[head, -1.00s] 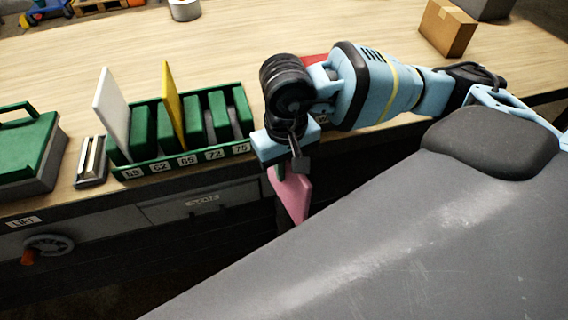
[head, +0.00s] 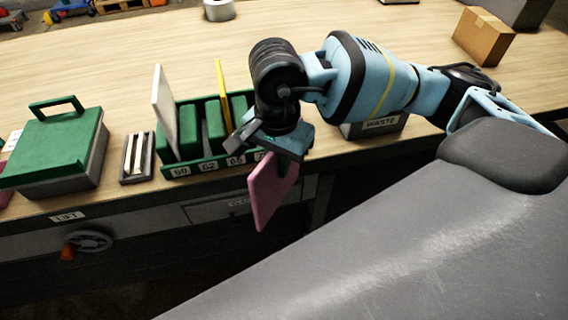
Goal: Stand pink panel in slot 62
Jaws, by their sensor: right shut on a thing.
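The pink panel (head: 270,191) hangs in front of the bench edge, below my right gripper (head: 272,150), which is shut on its top. The green slotted rack (head: 200,166) stands on the bench to the left of and behind the panel. Its front labels read 59 or similar, 62 and 65 or 66; those further right are hidden by my gripper. Slot 62 (head: 208,166) is the second label from the left. A white panel (head: 164,108) stands at the rack's left end and a yellow panel (head: 223,90) stands further right. My left gripper is not in view.
A green-lidded box (head: 62,150) and a small tray (head: 137,158) stand left of the rack. A bin labelled WASTE (head: 376,127) is behind my right arm. A cardboard box (head: 483,36) is at the back right. The bench (head: 120,70) behind the rack is mostly clear.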

